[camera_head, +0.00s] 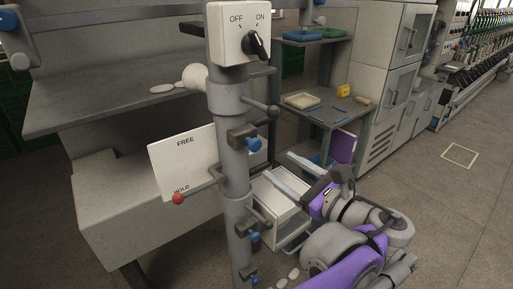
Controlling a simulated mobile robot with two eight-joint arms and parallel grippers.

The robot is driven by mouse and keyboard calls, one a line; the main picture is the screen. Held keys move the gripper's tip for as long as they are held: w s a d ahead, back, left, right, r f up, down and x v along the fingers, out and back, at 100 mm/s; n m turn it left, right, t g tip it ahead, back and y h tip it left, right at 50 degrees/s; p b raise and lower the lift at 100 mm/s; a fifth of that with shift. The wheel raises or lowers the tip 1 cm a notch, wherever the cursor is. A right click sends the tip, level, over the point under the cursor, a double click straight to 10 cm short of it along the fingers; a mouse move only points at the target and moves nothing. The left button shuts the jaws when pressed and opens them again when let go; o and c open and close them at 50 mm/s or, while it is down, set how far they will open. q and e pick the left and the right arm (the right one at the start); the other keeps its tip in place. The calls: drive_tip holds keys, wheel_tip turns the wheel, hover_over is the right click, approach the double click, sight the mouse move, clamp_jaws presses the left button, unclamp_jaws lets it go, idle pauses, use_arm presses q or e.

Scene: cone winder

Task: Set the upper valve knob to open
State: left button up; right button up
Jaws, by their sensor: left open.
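A grey upright post (232,180) carries several small blue knobs on grey valve bodies. The upper blue valve knob (254,144) sits on the right side of the post, below a grey side handle. A lower blue knob (255,237) is further down the post. The knobs are too small to read their settings. My left gripper (277,165) is open and empty, its two pale fingers pointing up and left. In the picture it is just below and right of the upper knob, with no visible contact. My right gripper is not in view.
A white switch box (231,20) marked OFF and ON, with a black knob, tops the post. A white FREE/HOLD plate (172,170) with a red ball (178,199) stands left. A white drawer box (268,201) lies behind my fingers. Open floor (450,220) spreads right.

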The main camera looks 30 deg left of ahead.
sight(257, 146)
use_arm(q)
drive_tip(key=x, duration=0.7)
drive_tip(key=r+x, duration=0.1)
drive_tip(key=x, duration=0.2)
drive_tip(key=shift+w+a, duration=0.25)
drive_tip(key=shift+w, duration=0.05)
clamp_jaws()
idle(1.0)
